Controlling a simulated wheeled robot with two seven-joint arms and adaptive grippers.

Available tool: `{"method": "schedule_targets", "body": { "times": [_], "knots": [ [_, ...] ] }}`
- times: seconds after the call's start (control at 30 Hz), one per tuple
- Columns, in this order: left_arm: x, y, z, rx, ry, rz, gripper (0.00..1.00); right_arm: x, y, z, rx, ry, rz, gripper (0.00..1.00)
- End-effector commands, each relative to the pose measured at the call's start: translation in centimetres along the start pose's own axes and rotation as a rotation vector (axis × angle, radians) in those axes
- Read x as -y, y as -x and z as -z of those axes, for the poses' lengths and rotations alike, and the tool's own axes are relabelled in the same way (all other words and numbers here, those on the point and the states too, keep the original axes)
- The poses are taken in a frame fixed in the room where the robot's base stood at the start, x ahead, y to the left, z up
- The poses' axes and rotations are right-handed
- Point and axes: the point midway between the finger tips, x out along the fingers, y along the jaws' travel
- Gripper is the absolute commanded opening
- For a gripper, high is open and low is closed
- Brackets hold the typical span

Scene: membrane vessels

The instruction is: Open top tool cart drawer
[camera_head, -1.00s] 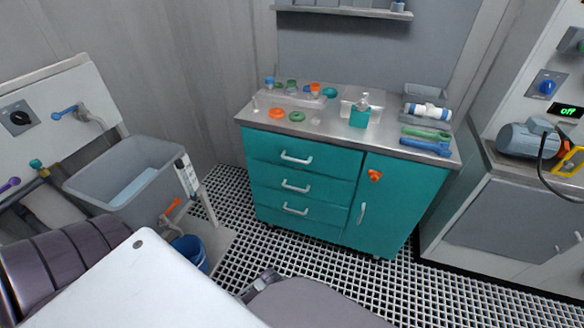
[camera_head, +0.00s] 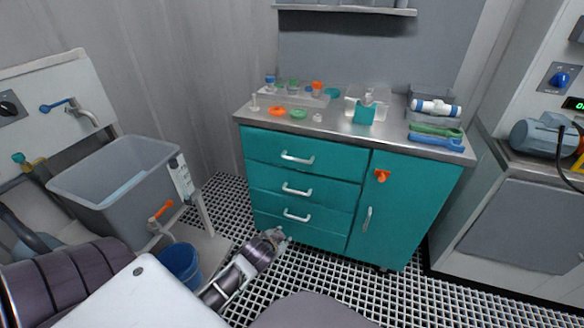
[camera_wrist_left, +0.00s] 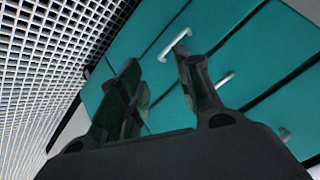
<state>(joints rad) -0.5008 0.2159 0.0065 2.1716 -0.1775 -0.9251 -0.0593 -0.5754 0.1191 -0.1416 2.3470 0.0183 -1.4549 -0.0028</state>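The teal tool cart (camera_head: 310,215) stands ahead with a stack of drawers on its left side. The top drawer (camera_head: 335,162) is closed, with a white bar handle (camera_head: 297,158). Two lower drawers with handles (camera_head: 297,190) are closed too. My left gripper (camera_head: 277,238) is low in front of the cart's lower left part, below the top handle. In the left wrist view its two fingers (camera_wrist_left: 158,75) are spread and empty, facing the drawer fronts. Several white handles show there, one (camera_wrist_left: 175,45) beyond the fingertips. My right gripper is not in view.
The cart's steel top (camera_head: 340,125) holds small coloured parts, a teal bottle (camera_head: 365,113) and blue and green tools. A cupboard door with an orange latch (camera_head: 382,175) is right of the drawers. A grey sink (camera_head: 115,180) and blue bucket (camera_head: 182,262) stand left. Grated floor lies between.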

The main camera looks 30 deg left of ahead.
Motion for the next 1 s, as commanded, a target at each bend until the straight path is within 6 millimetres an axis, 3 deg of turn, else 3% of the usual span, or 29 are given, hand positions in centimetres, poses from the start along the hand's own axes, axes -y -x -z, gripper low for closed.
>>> {"method": "schedule_targets", "body": {
  "times": [0.2, 0.5, 1.0],
  "knots": [
    [5.4, -1.1, 3.1, -0.175, -0.103, 0.137, 0.34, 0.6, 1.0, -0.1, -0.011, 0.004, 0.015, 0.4],
    [11.0, -1.6, 6.8, -0.386, -0.266, 0.284, 0.34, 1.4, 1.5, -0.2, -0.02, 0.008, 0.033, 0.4],
    [16.9, -0.8, 11.0, -0.693, -0.582, 0.447, 0.34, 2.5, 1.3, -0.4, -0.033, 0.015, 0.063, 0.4]
  ]
}}
